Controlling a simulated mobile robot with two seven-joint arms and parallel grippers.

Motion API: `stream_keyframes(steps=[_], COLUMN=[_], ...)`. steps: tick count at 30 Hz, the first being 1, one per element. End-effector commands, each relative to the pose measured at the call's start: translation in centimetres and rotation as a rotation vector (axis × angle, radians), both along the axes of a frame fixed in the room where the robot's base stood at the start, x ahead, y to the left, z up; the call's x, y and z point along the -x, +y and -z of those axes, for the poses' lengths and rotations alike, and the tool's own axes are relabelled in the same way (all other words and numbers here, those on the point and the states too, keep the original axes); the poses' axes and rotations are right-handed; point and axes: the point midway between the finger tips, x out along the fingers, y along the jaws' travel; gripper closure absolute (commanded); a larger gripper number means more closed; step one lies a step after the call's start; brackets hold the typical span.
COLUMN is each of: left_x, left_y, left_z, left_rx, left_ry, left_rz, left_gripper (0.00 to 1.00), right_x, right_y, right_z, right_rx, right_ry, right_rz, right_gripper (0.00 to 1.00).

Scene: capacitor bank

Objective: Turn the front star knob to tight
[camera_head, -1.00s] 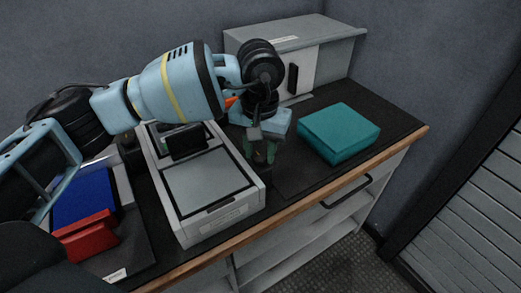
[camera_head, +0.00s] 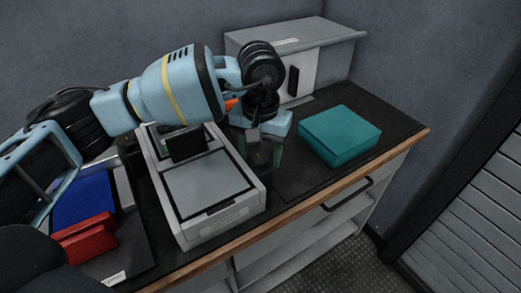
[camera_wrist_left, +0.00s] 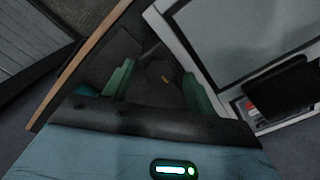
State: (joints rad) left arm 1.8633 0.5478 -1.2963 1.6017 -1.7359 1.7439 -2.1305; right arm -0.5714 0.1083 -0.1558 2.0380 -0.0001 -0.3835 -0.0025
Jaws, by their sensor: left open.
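My left gripper (camera_head: 264,153) points down over the dark worktop, between the pale device and the teal box. In the left wrist view its green fingers (camera_wrist_left: 160,84) stand apart, open. In the head view the gripper hides this spot. My right gripper is not in view.
The pale device (camera_head: 210,188) with a grey top stands close left of the gripper. A teal box (camera_head: 340,134) lies to the right. A grey cabinet (camera_head: 300,50) stands behind. Blue and red blocks (camera_head: 86,238) lie at left. The worktop's wooden edge (camera_head: 300,207) runs along the front.

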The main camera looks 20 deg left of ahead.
Motion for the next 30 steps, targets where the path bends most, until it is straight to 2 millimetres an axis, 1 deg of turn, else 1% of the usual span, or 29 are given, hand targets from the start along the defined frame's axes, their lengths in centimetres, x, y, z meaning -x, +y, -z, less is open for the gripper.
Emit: stream_keyframes(steps=[2, 5, 12, 15, 18, 22, 30], left_x=[0.0, -0.1, -0.1, -0.1, 0.0, 0.0, 0.0], left_y=[0.0, 0.0, 0.0, 0.0, 0.0, 0.0, 0.0], left_z=[-0.3, -1.2, -5.0, -6.4, -7.3, -7.8, -7.8], left_rx=[0.0, 0.001, 0.002, 0.0, 0.001, 0.001, 0.0], left_ry=[-0.001, -0.003, -0.003, -0.003, -0.001, -0.001, 0.0], left_rz=[0.0, -0.001, 0.0, 0.0, 0.0, 0.0, 0.0], left_gripper=[0.44, 0.44, 0.44, 0.44, 0.44, 0.44, 0.44], right_x=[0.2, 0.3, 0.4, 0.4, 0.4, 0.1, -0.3], right_y=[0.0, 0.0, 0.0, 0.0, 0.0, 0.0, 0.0], right_z=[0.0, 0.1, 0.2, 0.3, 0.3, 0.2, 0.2], right_rx=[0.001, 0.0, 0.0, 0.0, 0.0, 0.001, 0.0], right_ry=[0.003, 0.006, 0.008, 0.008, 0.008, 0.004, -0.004], right_rz=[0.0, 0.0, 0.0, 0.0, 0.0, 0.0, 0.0], right_gripper=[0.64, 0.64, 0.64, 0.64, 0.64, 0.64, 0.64])
